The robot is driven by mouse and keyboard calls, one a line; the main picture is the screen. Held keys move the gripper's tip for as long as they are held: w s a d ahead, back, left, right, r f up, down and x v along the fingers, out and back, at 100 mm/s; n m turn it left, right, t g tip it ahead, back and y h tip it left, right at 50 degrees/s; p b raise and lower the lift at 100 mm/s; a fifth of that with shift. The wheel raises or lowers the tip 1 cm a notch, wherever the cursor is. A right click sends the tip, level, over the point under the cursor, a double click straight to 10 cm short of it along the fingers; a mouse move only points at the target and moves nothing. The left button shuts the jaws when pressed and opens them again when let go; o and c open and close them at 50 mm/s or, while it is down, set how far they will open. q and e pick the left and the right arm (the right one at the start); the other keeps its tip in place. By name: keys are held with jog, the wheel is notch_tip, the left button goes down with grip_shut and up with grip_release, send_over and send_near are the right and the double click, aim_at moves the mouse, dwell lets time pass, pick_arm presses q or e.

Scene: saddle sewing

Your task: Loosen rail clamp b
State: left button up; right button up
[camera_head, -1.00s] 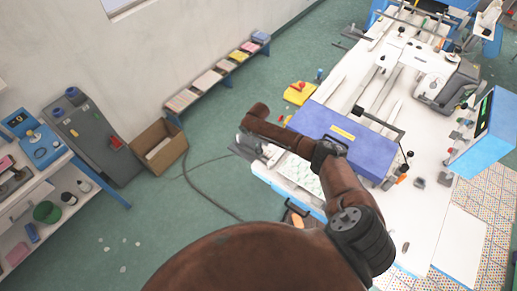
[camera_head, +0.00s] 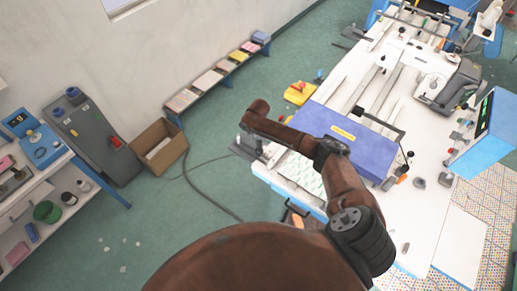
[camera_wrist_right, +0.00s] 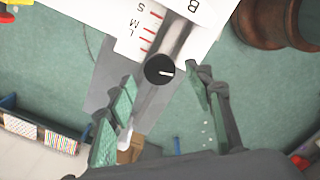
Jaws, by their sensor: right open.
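A round black knob (camera_wrist_right: 160,70) with a white pointer mark sits on a grey metal rail in the right wrist view. My right gripper (camera_wrist_right: 161,76) is open, with one green-padded finger on each side of the knob, as seen from the wrist. I cannot tell whether either pad touches it. My left gripper is not in view.
The white worktable (camera_head: 415,215) carries a blue-violet box (camera_head: 345,137) close to my arm. A grey machine (camera_head: 452,87) stands further right. An open cardboard box (camera_head: 158,147) and a cable lie on the green floor to the left.

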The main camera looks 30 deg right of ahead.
notch_tip(320, 180, up, 10)
dwell(0.3)
jog(key=shift+s+f, duration=0.1)
jog(key=shift+f, duration=0.05)
dwell(0.3)
